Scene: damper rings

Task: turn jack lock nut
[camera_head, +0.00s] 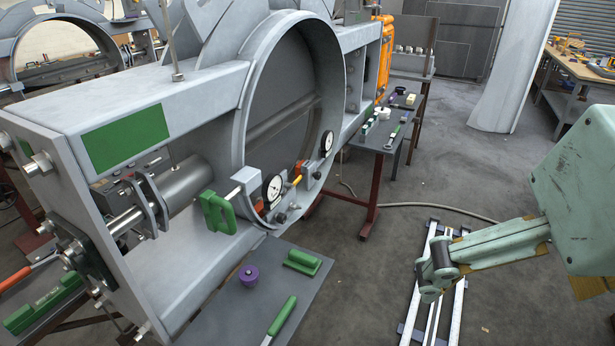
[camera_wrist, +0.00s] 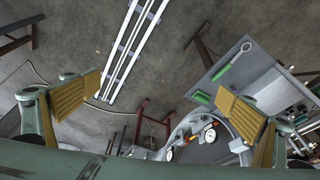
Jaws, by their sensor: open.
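A grey jack cylinder (camera_head: 185,190) lies inside the grey frame at the left of the head view, with a shiny rod (camera_head: 125,222) and upright plates (camera_head: 148,205) at its near end. A dark nut-like fitting (camera_head: 78,255) sits on the frame's end plate; I cannot tell for sure which part is the lock nut. My gripper (camera_wrist: 160,88) shows in the wrist view with its two tan-padded fingers wide apart and nothing between them. It hangs over the floor, apart from the jack. The jack is not clear in the wrist view.
A grey shelf (camera_head: 225,318) below the frame holds a purple knob (camera_head: 249,275), a green block (camera_head: 303,262) and a green-handled tool (camera_head: 281,318). Dial gauges (camera_head: 272,188) and a green handle (camera_head: 218,212) project near the ring (camera_head: 262,80). Floor rails (camera_head: 432,290) lie at right; nearby floor is open.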

